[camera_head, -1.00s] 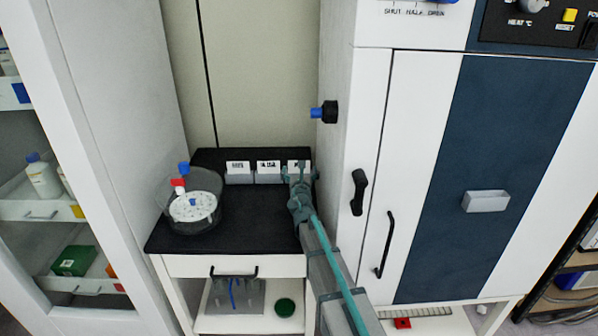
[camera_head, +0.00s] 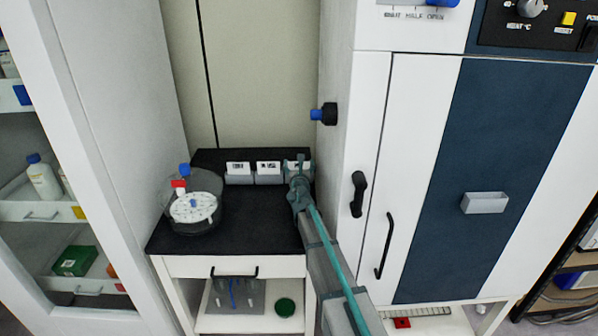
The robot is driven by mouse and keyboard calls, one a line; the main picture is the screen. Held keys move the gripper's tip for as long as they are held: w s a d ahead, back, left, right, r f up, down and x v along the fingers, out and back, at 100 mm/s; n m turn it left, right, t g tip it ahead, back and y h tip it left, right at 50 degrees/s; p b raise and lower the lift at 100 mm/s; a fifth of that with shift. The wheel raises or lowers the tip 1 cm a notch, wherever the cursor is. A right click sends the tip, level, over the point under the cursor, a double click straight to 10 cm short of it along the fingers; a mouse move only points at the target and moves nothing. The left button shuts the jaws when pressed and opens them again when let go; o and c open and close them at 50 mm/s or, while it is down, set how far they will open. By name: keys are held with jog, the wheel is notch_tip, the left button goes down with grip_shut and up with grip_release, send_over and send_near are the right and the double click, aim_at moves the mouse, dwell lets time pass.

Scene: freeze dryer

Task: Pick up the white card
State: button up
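Three white cards with dark print stand in grey holders in a row at the back of the black counter (camera_head: 255,215): a left card (camera_head: 238,167), a middle card (camera_head: 268,167) and a right card (camera_head: 306,164). My gripper (camera_head: 297,165) is at the right card, in front of it, and partly hides it. The fingers are small in this view; I cannot tell whether they touch the card or how far apart they are. The left and middle cards stand clear of my gripper.
A clear round vessel (camera_head: 203,225) with a white perforated disc and red and blue knobs stands on the counter's left. The tall white and blue cabinet (camera_head: 425,180) rises close on the right, with a black-and-blue knob (camera_head: 325,113) jutting from its side. The counter's middle is bare.

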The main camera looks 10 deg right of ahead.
notch_tip(320, 180, up, 10)
jog(key=p, duration=0.5)
jog(key=o, duration=0.5)
jog(key=c, duration=0.9)
jog(key=shift+f+b, duration=0.3)
jog(key=shift+b, duration=0.75)
